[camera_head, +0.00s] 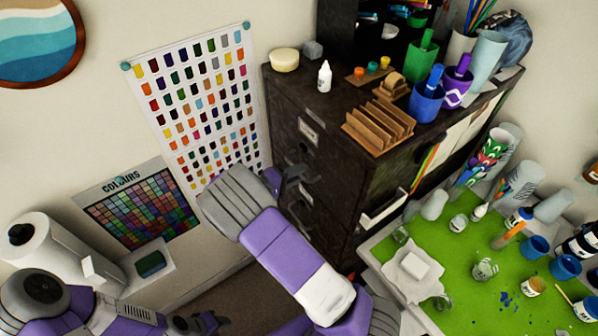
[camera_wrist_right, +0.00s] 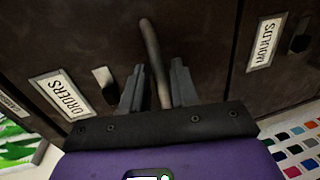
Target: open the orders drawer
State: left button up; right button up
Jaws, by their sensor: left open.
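The orders drawer is in the front of the dark filing cabinet. Its ORDERS label (camera_wrist_right: 65,96) shows in the right wrist view. A bar handle (camera_wrist_right: 151,50) on the drawer front runs between the two fingers of my right gripper (camera_wrist_right: 158,80). The fingers are apart, with narrow gaps visible beside the bar; contact is not clear. In the head view my right gripper (camera_head: 289,182) is at the cabinet front, partly hidden by its wrist. The drawer looks closed. My left gripper (camera_head: 200,323) is open and empty at the bottom left, far from the cabinet.
On the cabinet top (camera_head: 345,98) stand a white bottle (camera_head: 324,76), a wooden rack (camera_head: 378,126) and several cups. A green work table (camera_head: 455,262) with jars lies right of my right arm. A paper roll (camera_head: 45,245) stands left.

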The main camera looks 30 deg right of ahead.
jog(key=shift+d+f, duration=0.1)
jog(key=shift+d, duration=0.2)
grip_shut()
